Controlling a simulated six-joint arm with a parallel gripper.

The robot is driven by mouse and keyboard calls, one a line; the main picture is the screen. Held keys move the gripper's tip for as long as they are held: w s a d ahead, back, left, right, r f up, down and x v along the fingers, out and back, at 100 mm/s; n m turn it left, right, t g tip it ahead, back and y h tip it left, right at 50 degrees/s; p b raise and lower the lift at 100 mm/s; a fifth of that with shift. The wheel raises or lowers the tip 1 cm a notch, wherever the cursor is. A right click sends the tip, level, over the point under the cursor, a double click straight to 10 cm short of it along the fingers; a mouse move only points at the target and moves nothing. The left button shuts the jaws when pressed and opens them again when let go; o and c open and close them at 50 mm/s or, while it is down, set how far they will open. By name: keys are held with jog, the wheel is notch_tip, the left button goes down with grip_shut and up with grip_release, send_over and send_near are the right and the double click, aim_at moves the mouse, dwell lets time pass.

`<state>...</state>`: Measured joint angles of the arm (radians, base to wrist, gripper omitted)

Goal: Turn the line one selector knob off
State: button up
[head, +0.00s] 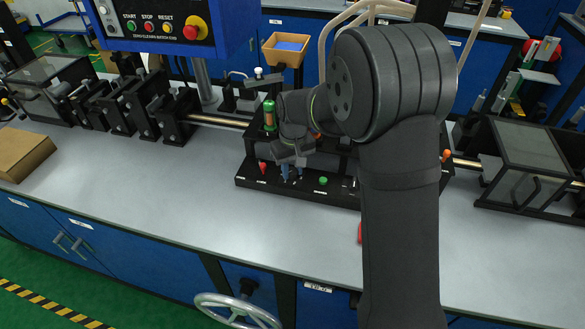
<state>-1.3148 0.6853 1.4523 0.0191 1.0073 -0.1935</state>
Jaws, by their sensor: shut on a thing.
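My gripper (292,172) points down at the left part of a black control panel (340,198) on the bench. Its fingers are shut on a small selector knob, which is mostly hidden between them. I cannot read a label or tell which way the knob points. A red part (262,168) sits on the panel just left of the gripper. A green button (322,181) sits to the right.
A blue box with START, STOP and RESET buttons (165,28) hangs at the upper left. A brown carton (22,155) lies at far left. The front bench surface (190,205) is clear.

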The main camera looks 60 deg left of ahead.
aim_at(293, 172)
jog(key=m, duration=0.5)
jog(key=shift+m, duration=2.4)
jog(key=o, duration=1)
jog(key=shift+c, duration=0.2)
notch_tip(293, 172, up, 18)
jog(key=shift+f, duration=0.25)
jog(key=shift+d+f, duration=0.1)
notch_tip(293, 172, down, 17)
jog(key=shift+f, duration=0.15)
